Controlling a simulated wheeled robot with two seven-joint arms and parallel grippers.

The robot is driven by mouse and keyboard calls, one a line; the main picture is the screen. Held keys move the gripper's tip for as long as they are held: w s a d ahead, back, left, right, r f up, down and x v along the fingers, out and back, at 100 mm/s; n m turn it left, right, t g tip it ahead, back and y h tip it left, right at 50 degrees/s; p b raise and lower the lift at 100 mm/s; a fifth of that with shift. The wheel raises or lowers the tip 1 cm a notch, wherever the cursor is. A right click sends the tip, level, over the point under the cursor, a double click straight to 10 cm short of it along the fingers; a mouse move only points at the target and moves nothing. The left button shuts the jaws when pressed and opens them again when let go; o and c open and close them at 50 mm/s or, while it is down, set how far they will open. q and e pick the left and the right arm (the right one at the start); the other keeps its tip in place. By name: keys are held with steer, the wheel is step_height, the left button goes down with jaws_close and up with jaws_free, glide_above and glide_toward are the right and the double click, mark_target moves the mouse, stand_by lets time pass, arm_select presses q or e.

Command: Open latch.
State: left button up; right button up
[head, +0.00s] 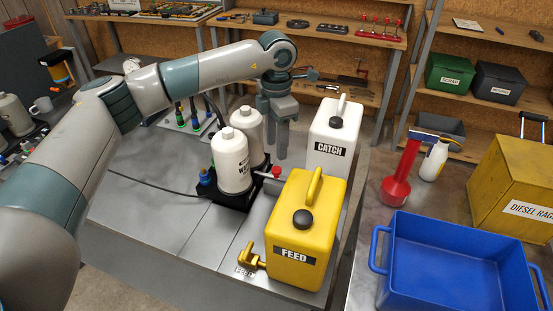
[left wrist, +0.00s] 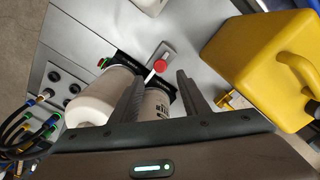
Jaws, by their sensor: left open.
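A small red knob (head: 276,171) on a thin rod sticks out from the black bracket (head: 236,195) that holds two white bottles; it is the part here that looks like a latch. The front bottle (head: 231,160) and the rear bottle (head: 250,132) stand upright in the bracket. My left gripper (head: 283,145) is above and behind the knob in the head view. In the left wrist view my left gripper (left wrist: 158,90) is open, and the red knob (left wrist: 160,64) shows beyond the gap between its fingers, apart from them. My right gripper is not in view.
A yellow FEED jug (head: 308,225) with a brass tap (head: 252,257) stands close to the knob. A white CATCH jug (head: 333,140) stands behind it. The metal bench top (head: 150,215) is clear at front left.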

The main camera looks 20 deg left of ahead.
mark_target(277, 169)
arm_select(q)
step_height(277, 169, down, 6)
steer(key=shift+f+p, duration=0.25)
steer(key=shift+p, duration=0.85)
steer(key=shift+f, duration=0.7)
jaws_close()
